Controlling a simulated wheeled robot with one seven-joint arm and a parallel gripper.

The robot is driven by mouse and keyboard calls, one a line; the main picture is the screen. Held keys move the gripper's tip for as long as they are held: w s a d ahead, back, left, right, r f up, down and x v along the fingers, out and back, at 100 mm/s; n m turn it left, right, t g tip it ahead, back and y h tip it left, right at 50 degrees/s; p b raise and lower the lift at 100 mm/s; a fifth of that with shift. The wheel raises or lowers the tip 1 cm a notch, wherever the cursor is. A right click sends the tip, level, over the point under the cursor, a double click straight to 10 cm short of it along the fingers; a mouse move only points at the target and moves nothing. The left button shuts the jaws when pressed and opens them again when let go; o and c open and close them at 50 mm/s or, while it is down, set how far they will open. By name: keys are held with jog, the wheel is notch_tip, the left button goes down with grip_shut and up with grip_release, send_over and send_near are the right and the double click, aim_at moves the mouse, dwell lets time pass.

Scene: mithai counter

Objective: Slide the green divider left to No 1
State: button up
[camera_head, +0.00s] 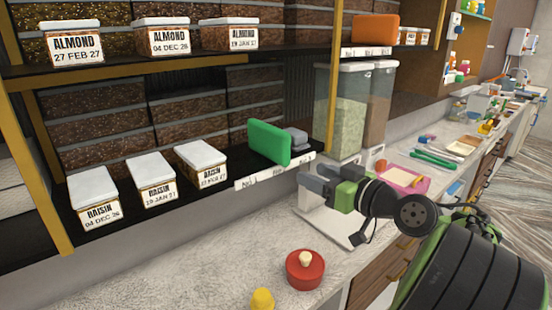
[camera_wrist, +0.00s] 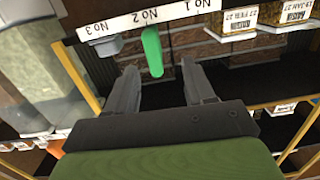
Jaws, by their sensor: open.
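The green divider (camera_head: 268,143) stands upright on the lower shelf, its front end near the No 2 label (camera_head: 278,171). The No 1 label (camera_head: 247,183) is to its left on the white edge strip. In the wrist view, which is turned over, the divider (camera_wrist: 152,52) shows beyond and between my open fingers, by the No 2 label (camera_wrist: 146,16); the No 1 label (camera_wrist: 187,6) is to its right there. My gripper (camera_head: 318,181) is open and empty in front of the shelf, apart from the divider. It also shows in the wrist view (camera_wrist: 160,80).
A grey block (camera_head: 296,137) sits right of the divider. Several raisin boxes (camera_head: 203,164) stand left, with clear shelf between. An upper shelf (camera_head: 140,68) holds almond boxes and an orange divider (camera_head: 376,29). A red lidded pot (camera_head: 305,269) is on the counter below.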

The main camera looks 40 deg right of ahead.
aim_at(280, 148)
jog(key=shift+t, duration=0.4)
jog(key=w+d+p, duration=0.1)
jog(key=w, duration=0.3)
jog(key=w+d+p, duration=0.1)
jog(key=w, duration=0.4)
jog(key=w+d+r+p, duration=0.1)
jog(key=w, duration=0.3)
jog(key=shift+w+r+p, duration=0.1)
jog(key=shift+w+p, duration=0.2)
jog(key=shift+p, duration=0.1)
jog(key=shift+c, duration=0.4)
grip_shut()
